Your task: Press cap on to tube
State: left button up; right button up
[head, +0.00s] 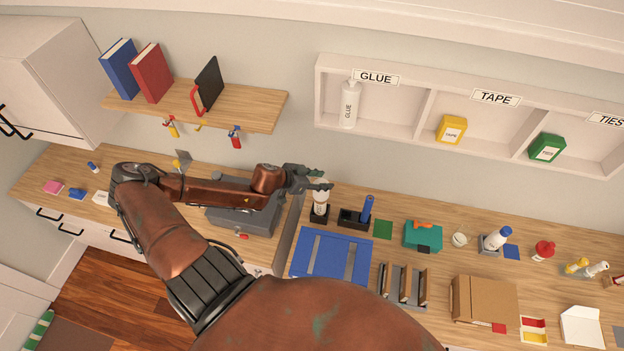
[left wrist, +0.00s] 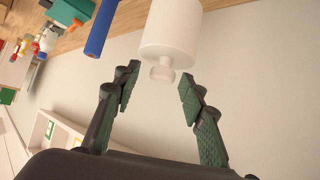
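A white tube (head: 320,197) stands upright in a small black holder (head: 319,217) on the bench. In the left wrist view the tube (left wrist: 170,35) has a narrow neck with a small pale, translucent piece (left wrist: 162,72) at its end; I cannot tell whether this piece is the cap or how far it is seated. My left gripper (head: 318,182) is at the top of the tube. In the left wrist view its fingers (left wrist: 160,88) are apart and empty, one on each side of the pale piece, with visible gaps. My right gripper is out of view.
A blue stick (head: 367,207) stands in a black block (head: 352,218) just right of the tube. A blue mat (head: 332,257) lies in front. A grey toolbox (head: 240,220) is at left. The wall shelf (head: 398,128) holding a glue bottle (head: 349,105) is above.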

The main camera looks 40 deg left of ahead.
pick_arm(q)
jog(key=v, duration=1.1)
jog(key=shift+s+r, duration=0.1)
jog(key=shift+r, duration=0.05)
dwell(0.6)
